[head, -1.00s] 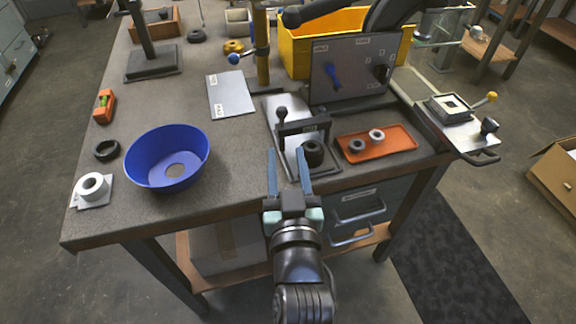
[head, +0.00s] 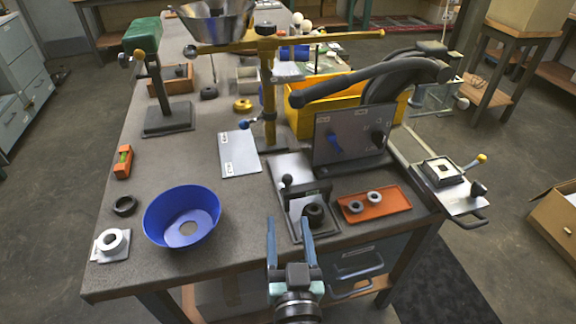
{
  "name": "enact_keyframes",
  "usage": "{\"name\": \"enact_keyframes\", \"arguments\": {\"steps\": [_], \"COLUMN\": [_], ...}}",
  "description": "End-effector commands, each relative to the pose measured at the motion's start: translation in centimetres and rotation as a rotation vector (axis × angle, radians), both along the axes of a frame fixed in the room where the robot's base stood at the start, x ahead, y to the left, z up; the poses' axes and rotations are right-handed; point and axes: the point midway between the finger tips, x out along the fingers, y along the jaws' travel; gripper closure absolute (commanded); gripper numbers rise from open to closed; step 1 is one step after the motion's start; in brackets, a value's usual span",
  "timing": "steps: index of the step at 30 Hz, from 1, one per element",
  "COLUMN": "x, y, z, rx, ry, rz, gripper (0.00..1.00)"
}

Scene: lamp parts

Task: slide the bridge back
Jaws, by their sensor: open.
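In the head view, a black bridge (head: 308,190) spans a grey sliding plate fixture (head: 290,166) near the front edge of the bench. A black-knobbed lever (head: 287,181) stands at the bridge's left end. A dark ring-shaped part (head: 314,211) sits on the fixture just in front of the bridge. My gripper (head: 288,226) is open, its two blue fingers pointing toward the fixture's front end. It looks empty. The fingertips appear in front of the bridge and apart from it; their height above the bench cannot be told.
An orange tray (head: 382,211) with two rings lies right of the fixture. An upright grey panel (head: 345,148) stands behind it. A blue bowl (head: 160,228) is to the left. A yellow post (head: 268,95) rises behind. Bare bench lies between bowl and fixture.

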Motion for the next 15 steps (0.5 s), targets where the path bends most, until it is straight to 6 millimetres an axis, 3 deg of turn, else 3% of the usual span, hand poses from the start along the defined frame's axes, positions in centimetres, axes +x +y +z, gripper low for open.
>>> {"name": "enact_keyframes", "arguments": {"steps": [1, 8, 15], "x": [0.0, 0.2, 3.0], "y": [-0.1, -0.5, -0.1], "z": [1.0, 0.3, 0.3], "rx": [0.018, 0.057, 0.06], "ry": [0.008, 0.017, 0.014], "rz": [-0.005, -0.026, -0.025], "gripper": [0.4, 0.4, 0.4]}}
